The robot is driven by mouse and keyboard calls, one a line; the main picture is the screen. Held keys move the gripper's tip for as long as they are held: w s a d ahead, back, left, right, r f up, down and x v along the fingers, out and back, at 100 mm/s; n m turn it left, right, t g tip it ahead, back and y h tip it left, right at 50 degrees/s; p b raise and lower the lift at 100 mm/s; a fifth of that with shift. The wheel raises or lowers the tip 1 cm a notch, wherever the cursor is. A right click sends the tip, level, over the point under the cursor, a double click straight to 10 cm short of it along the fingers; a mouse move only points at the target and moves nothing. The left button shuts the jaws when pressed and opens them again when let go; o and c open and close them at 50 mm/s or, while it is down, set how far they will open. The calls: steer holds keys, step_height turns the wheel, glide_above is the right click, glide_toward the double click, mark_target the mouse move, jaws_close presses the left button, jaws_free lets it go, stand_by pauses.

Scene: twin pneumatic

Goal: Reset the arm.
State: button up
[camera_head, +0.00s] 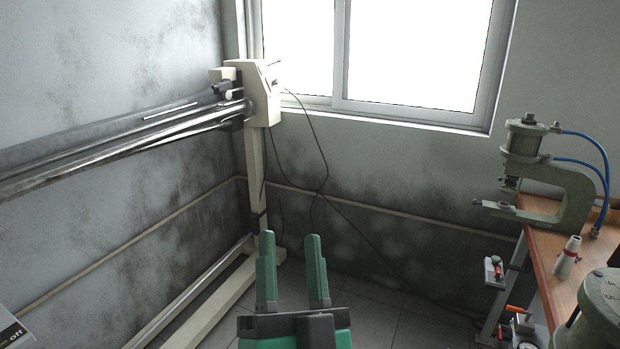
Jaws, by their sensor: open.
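My gripper (290,240) shows at the bottom middle of the head camera view. It has two green fingers on a green and black body, pointing up in the picture. The fingers stand apart with an empty gap between them, and tiled floor shows through the gap. The gripper touches nothing that I can see. The rest of my arm is below the picture's edge.
A pneumatic press (550,185) with blue hoses stands on a wooden bench (541,245) at the right. A small white conical bottle (567,257) and a green cylinder (603,305) are nearer. A rail machine (150,130) runs along the left wall. Floor between is clear.

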steer(key=s+d+r+n+h+p, duration=0.25)
steer(key=s+r+n, duration=0.25)
steer(key=s+r, duration=0.75)
step_height(320, 180, up, 28)
steer(key=w+p, duration=0.1)
steer(key=p, duration=2.6)
steer(key=shift+a+f+g+p, duration=0.15)
steer(key=shift+a+g+p, duration=0.25)
steer(key=shift+a, duration=0.05)
